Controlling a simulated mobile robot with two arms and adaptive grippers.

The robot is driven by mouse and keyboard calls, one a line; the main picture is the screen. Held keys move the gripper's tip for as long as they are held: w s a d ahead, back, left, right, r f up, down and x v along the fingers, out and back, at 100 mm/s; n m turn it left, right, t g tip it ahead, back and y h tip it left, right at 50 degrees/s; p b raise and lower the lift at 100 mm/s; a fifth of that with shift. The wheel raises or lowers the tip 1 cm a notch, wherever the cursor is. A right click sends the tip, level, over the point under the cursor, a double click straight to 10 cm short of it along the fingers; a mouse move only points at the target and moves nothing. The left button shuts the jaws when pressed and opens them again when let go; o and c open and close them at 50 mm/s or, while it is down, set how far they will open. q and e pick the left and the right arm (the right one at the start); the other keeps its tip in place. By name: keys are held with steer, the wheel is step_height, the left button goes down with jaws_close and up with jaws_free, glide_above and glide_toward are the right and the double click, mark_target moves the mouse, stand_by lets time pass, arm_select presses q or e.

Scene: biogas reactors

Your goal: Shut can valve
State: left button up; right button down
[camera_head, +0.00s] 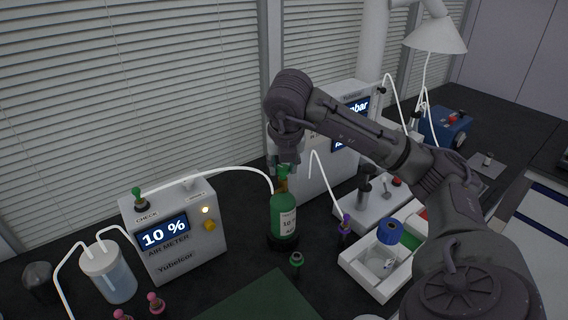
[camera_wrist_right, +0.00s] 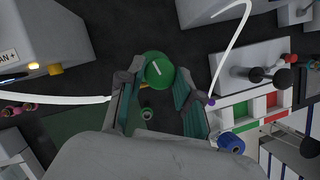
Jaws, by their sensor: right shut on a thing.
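My left gripper is not in view.
The air meter (camera_head: 176,238) showing 10 % is to the left, with a white tube (camera_head: 225,171) running towards the can top. A small green-topped bottle (camera_head: 296,260) stands close in front. A white tray (camera_head: 352,266) with a blue-capped jar (camera_head: 389,232) is at the right.

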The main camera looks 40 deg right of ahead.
steer(key=shift+m+g+h, duration=0.3)
steer(key=shift+m+g, duration=0.2)
steer(key=shift+m, duration=1)
steer(key=c, duration=0.8)
jaws_free()
steer(key=shift+o, duration=0.2)
steer(key=shift+a+r, duration=0.1)
steer(key=v, duration=1.1)
steer(key=shift+a+r, duration=0.15)
steer(key=shift+r, duration=0.15)
